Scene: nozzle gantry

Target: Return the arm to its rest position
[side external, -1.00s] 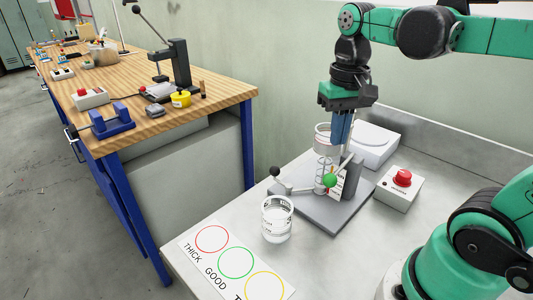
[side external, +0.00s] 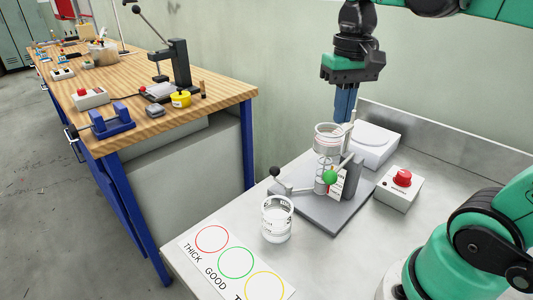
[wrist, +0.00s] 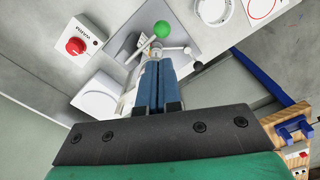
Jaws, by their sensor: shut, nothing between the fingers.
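My gripper (side external: 345,103) is above and just behind the nozzle gantry (side external: 333,205), with its blue fingers pointing down, shut and empty. In the wrist view the fingers (wrist: 158,82) lie side by side. The gantry is a grey stand holding a clear cup (side external: 327,137) at its top, with a green ball knob (side external: 330,177) at its front. The fingertips are close above the cup in the side view; I cannot tell the exact gap. A clear beaker (side external: 277,219) stands on the table in front of the gantry.
A card with red, green and yellow circles (side external: 235,262) lies at the front. A white box with a red button (side external: 402,179) stands to the right, and a white scale-like device (side external: 374,146) behind. A wooden workbench (side external: 140,120) stands at left.

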